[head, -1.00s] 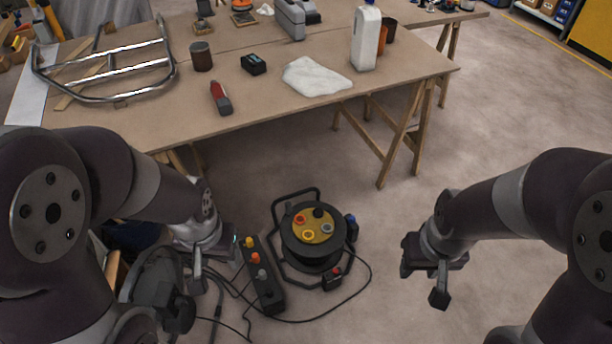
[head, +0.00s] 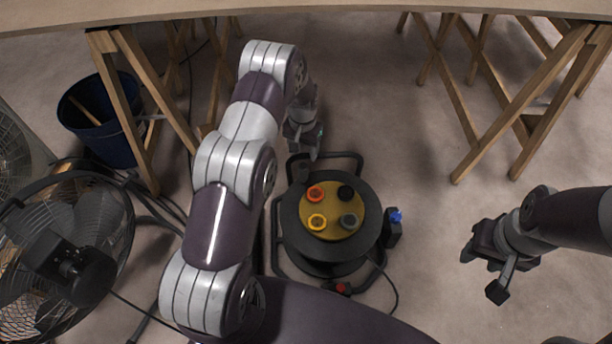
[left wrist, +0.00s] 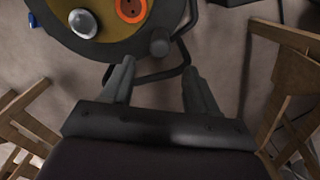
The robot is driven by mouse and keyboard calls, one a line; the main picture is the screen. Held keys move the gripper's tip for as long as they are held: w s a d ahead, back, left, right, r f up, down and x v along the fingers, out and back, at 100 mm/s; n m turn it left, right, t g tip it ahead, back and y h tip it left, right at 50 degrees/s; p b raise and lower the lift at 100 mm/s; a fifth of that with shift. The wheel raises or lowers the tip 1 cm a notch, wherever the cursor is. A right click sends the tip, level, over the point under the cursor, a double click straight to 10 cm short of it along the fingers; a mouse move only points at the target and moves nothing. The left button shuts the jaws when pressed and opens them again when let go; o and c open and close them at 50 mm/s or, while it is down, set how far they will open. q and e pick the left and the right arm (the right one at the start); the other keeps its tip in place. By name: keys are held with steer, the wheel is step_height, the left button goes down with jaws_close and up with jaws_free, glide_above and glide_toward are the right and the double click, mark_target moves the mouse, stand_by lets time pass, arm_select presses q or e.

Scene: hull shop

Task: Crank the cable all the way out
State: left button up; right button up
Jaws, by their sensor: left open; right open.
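The black cable reel (head: 290,222) stands on the floor in its tube frame, with a yellow disc (head: 336,228) of coloured sockets facing up. A small dark crank knob (head: 304,172) stands on its far left rim; it also shows in the left wrist view (left wrist: 160,42). Black cable (head: 392,290) runs from the reel onto the floor at the near right. My left gripper (head: 305,143) is open just beyond the rim, fingers toward the reel; in the left wrist view the knob is just ahead of the gap between them, not held. My right gripper (head: 483,271) is open and empty, right of the reel.
A blue-capped part (head: 395,218) is at the reel's right, and a red-topped part (head: 343,288) in front. A fan (head: 70,265) and a blue bucket (head: 100,125) stand left. Wooden trestle legs (head: 535,95) hold the table behind.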

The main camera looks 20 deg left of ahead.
mark_target(303, 171)
arm_select(q)
step_height(303, 171, down, 11)
steer(key=b, duration=0.4)
steer(key=shift+b, duration=0.4)
jaws_close()
